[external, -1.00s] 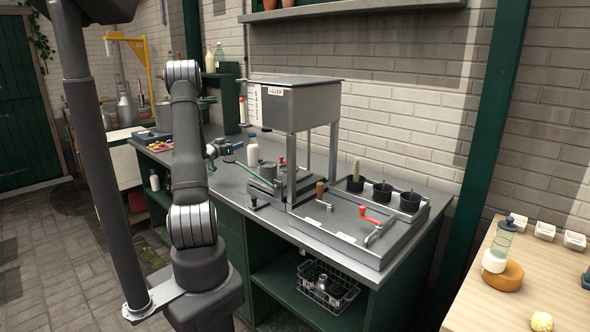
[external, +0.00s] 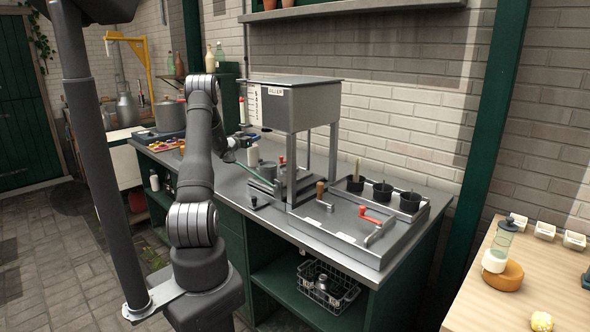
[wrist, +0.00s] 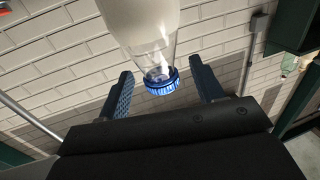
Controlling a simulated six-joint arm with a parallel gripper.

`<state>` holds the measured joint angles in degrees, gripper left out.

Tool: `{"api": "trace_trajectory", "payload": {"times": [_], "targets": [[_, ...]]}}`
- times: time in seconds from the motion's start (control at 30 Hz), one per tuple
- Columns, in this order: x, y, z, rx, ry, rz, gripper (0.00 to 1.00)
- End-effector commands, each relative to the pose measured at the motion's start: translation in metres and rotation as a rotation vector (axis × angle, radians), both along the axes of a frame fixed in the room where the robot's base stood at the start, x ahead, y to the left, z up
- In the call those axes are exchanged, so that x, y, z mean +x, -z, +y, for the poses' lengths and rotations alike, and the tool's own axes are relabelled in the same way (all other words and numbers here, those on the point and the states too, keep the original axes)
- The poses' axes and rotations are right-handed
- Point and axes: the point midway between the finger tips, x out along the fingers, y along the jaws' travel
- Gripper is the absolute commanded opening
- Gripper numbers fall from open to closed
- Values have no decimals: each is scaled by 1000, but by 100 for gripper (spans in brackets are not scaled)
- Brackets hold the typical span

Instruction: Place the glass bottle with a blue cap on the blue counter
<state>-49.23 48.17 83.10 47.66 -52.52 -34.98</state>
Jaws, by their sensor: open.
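The glass bottle with a blue cap (wrist: 160,40) holds something white and shows upside down in the wrist view. Its blue cap (wrist: 162,87) lies between my two fingers, with a gap to each side. My gripper (wrist: 164,88) is open and holds nothing. In the external view my gripper (external: 240,143) is at the bottle (external: 253,156), which stands on the grey counter (external: 228,182) left of the filler machine. The gripper hides the bottle's top there. I cannot make out a clearly blue counter surface.
The filler machine (external: 302,105) stands close to the right of the bottle. A tray (external: 335,235) with black cups and a red handle is at the counter's right end. A large pot (external: 171,116) stands at the far left end. A shelf (external: 352,18) hangs above.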

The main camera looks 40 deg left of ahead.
Motion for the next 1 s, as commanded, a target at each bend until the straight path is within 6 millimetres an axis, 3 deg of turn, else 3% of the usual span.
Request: {"api": "trace_trajectory", "payload": {"times": [0.2, 0.5, 0.8, 1.0], "targets": [[29, 2, 7, 0, 0, 1, 61], [34, 1, 8, 0, -1, 0, 61], [34, 1, 8, 0, -1, 0, 2], [34, -1, 8, 1, -1, -2, 0]]}}
